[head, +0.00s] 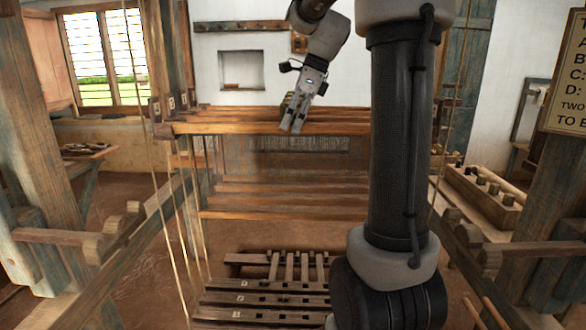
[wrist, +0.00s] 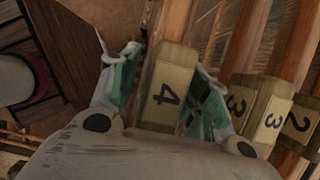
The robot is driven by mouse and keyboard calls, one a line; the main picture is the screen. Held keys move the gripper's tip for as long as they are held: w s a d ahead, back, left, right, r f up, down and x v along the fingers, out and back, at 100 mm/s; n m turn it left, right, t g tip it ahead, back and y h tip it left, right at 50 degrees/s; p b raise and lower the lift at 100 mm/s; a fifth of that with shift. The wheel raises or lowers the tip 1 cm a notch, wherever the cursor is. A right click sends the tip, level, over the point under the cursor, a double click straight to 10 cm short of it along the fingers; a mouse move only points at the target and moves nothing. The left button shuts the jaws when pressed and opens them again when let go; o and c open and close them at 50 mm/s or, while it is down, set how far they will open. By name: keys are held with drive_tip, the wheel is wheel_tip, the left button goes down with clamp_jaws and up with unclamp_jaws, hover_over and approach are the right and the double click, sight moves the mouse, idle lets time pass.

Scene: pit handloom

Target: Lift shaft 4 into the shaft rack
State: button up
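Shaft 4 (wrist: 166,94) is a wooden bar with a pale block marked 4, in the middle of the wrist view. My gripper (head: 293,122) points down at the top bars of the loom in the head view. In the wrist view the two green-padded fingers of my gripper (wrist: 166,88) stand on either side of the block of shaft 4. The frames do not show clearly whether both pads press on it.
Blocks marked 3 (wrist: 272,120) and 2 (wrist: 300,122) stand close to the right of shaft 4 in the wrist view. Upright cords hang at the loom's left in the head view. Treadles (head: 262,300) lie below. A wooden box (head: 480,200) stands at the right.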

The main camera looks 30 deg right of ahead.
clamp_jaws()
drive_tip(key=shift+r, duration=0.1)
